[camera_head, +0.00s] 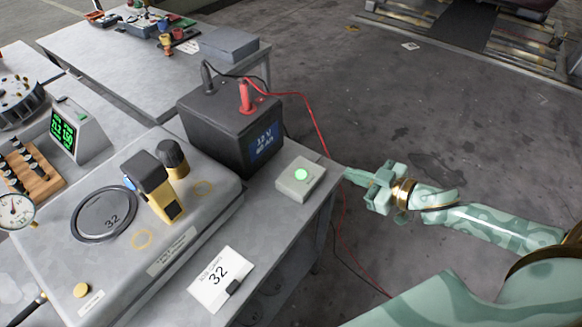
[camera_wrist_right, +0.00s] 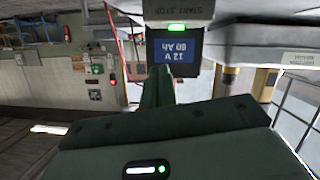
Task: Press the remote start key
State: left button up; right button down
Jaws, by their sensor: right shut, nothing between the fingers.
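The remote start key is a round green lit button (camera_head: 302,174) on top of a small pale box (camera_head: 300,187), near the right edge of the grey table. In the right wrist view, which is upside down, the box labelled START STOP (camera_wrist_right: 180,11) shows at the top, with its green light (camera_wrist_right: 177,28). My right gripper (camera_head: 348,174) is shut and empty, to the right of the box and off the table edge. Its fingers (camera_wrist_right: 158,88) point toward the box, apart from it as far as I can tell. My left gripper is not in view.
A black 12 V battery (camera_head: 215,120) with red and black leads stands behind the box. A red cable (camera_head: 318,130) runs down past the table edge near my gripper.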

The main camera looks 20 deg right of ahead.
jog(key=a+r, duration=0.1)
jog(key=a+m+y, duration=0.1)
jog(key=shift+a+r+m, duration=0.3)
jog(key=shift+a+r, duration=0.05)
jog(key=shift+w, duration=0.1)
jog(key=b, duration=0.2)
send_over(309, 179)
notch_tip(309, 179, down, 2)
jog(key=shift+f, duration=0.15)
notch_tip(309, 179, down, 3)
jog(key=shift+a+r+b, duration=0.1)
jog(key=shift+b, duration=0.5)
jog(key=shift+f+b, duration=0.3)
jog(key=shift+f, duration=0.4)
